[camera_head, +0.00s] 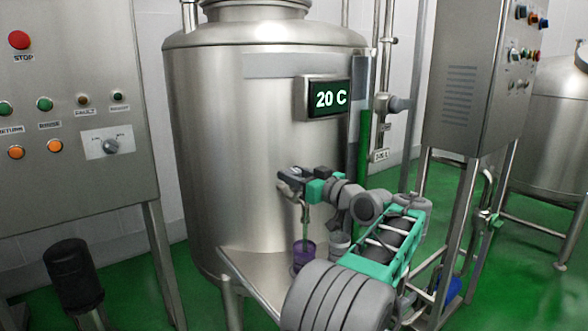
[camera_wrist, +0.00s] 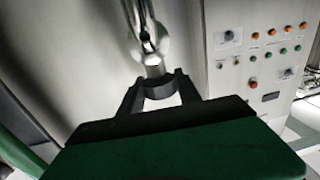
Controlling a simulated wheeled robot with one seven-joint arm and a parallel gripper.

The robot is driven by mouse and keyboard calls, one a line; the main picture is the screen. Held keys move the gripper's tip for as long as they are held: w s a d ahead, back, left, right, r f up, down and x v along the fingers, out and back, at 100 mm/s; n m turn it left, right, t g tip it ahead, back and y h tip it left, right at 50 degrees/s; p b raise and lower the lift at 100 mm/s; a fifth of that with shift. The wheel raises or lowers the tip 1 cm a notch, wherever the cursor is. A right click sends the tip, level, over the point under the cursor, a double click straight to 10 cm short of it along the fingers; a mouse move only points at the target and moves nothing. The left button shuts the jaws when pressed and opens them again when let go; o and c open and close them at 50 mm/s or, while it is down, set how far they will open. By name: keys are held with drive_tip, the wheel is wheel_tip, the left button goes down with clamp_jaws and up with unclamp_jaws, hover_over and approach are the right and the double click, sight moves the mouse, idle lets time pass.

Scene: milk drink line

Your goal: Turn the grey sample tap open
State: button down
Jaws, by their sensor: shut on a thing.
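The grey sample tap (camera_head: 305,212) sticks out low on the front of the steel tank, with its spout pointing down. My gripper (camera_head: 292,180) is at the top of the tap. In the wrist view, my gripper's two dark fingers (camera_wrist: 158,92) are closed around the tap's dark grey handle (camera_wrist: 157,89), just below a shiny metal pipe (camera_wrist: 148,38). The fingers hide part of the handle, and its exact angle is hard to tell. A purple cup (camera_head: 304,256) stands under the spout. A thin green line shows between spout and cup; I cannot tell what it is.
A grey cup (camera_head: 339,243) stands beside the purple one, partly behind my arm. The tank (camera_head: 235,150) has a display (camera_head: 328,98) reading 20 C. A control panel (camera_head: 75,120) stands left, and a steel cabinet (camera_head: 465,85) right.

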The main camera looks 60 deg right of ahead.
drive_tip(key=shift+w+r+n+y, duration=0.1)
drive_tip(key=shift+r+n+y, duration=0.05)
drive_tip(key=shift+n+y, duration=0.3)
drive_tip(key=c, duration=1.3)
unclamp_jaws()
drive_tip(key=o, duration=0.3)
drive_tip(key=shift+w+t, duration=0.2)
drive_tip(key=shift+t, duration=0.1)
drive_tip(key=shift+o, duration=0.8)
drive_tip(key=shift+s, duration=0.1)
drive_tip(key=shift+f, duration=0.2)
